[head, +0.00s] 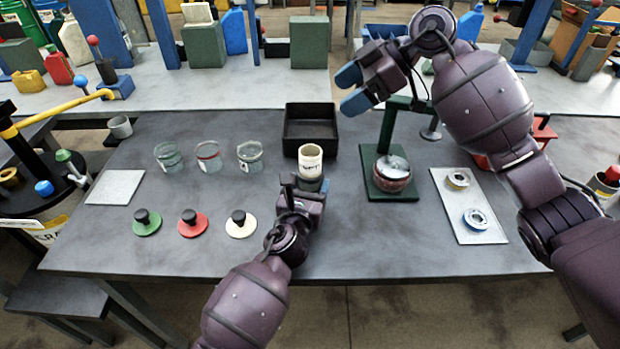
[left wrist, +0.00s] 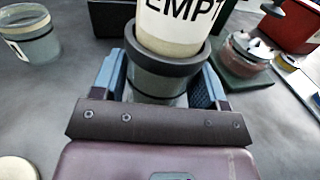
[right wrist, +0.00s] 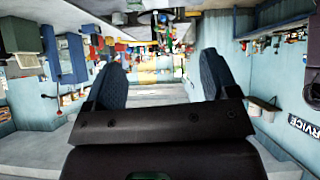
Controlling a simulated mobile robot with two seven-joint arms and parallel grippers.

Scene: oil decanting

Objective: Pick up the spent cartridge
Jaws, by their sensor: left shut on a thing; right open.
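A white cylinder (head: 310,152) lettered "EMPT" stands upright in the dark collar of a translucent grey jar; it looks like the spent cartridge. The cylinder (left wrist: 178,25) and the jar (left wrist: 158,84) also show in the left wrist view. My left gripper (head: 305,184) is shut on the jar, just below the collar, with a blue finger on each side. The fingers do not touch the white cylinder. The lower part of the jar is partly hidden by my gripper. My right gripper (head: 350,89) is open and empty, raised over the back of the table.
A black tray (head: 288,141) lies right behind the cylinder. Several translucent jars (head: 208,158) and knobbed lids (head: 192,224) stand to the left. A green stand (head: 372,188) with a reddish jar and a white plate (head: 448,205) with two rings are to the right. The front middle is clear.

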